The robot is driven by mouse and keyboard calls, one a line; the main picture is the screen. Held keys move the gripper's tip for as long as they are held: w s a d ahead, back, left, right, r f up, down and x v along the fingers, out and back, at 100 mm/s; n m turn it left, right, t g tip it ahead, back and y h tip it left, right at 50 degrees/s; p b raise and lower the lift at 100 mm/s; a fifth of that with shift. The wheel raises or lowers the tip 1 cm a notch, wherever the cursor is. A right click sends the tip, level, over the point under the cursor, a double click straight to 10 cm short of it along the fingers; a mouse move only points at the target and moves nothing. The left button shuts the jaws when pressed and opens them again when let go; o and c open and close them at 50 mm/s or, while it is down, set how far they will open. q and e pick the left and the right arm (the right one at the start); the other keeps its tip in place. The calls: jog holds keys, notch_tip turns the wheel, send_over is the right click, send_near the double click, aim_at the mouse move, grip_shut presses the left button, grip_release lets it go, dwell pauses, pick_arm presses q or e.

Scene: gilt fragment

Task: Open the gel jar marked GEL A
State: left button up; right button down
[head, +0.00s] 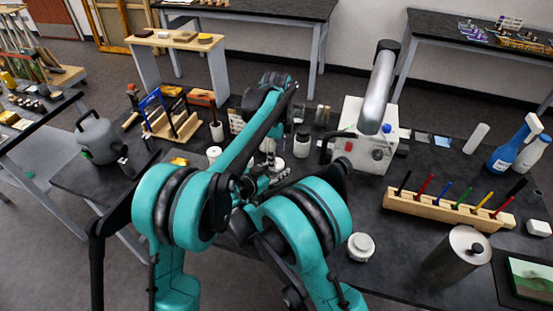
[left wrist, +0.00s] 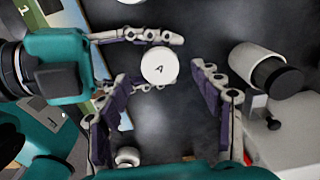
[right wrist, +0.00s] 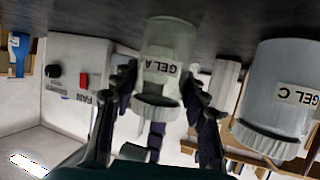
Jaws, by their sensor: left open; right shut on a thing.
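The GEL A jar (right wrist: 165,50) is pale and translucent, with a ribbed lid (right wrist: 160,107) on it. It appears inverted in the right wrist view. My right gripper (right wrist: 160,75) is shut on its sides. In the left wrist view the white lid marked A (left wrist: 160,66) faces the camera. My left gripper (left wrist: 160,82) is open, its fingers spread to either side of the lid from above, apart from it. In the head view my arms and fingers largely hide the jar.
The GEL C jar (right wrist: 280,95) stands close beside GEL A. A dark-capped white container (left wrist: 250,62) is near my left fingers. The fan box (head: 367,140) stands to the right. Another white jar (head: 361,247) sits nearer on the dark table, with clear surface around it.

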pick_arm(q)
jog(key=shift+r, duration=0.9)
pick_arm(e)
jog(key=c, duration=0.7)
grip_release()
jog(key=shift+c, duration=0.2)
jog(key=shift+s, duration=0.1)
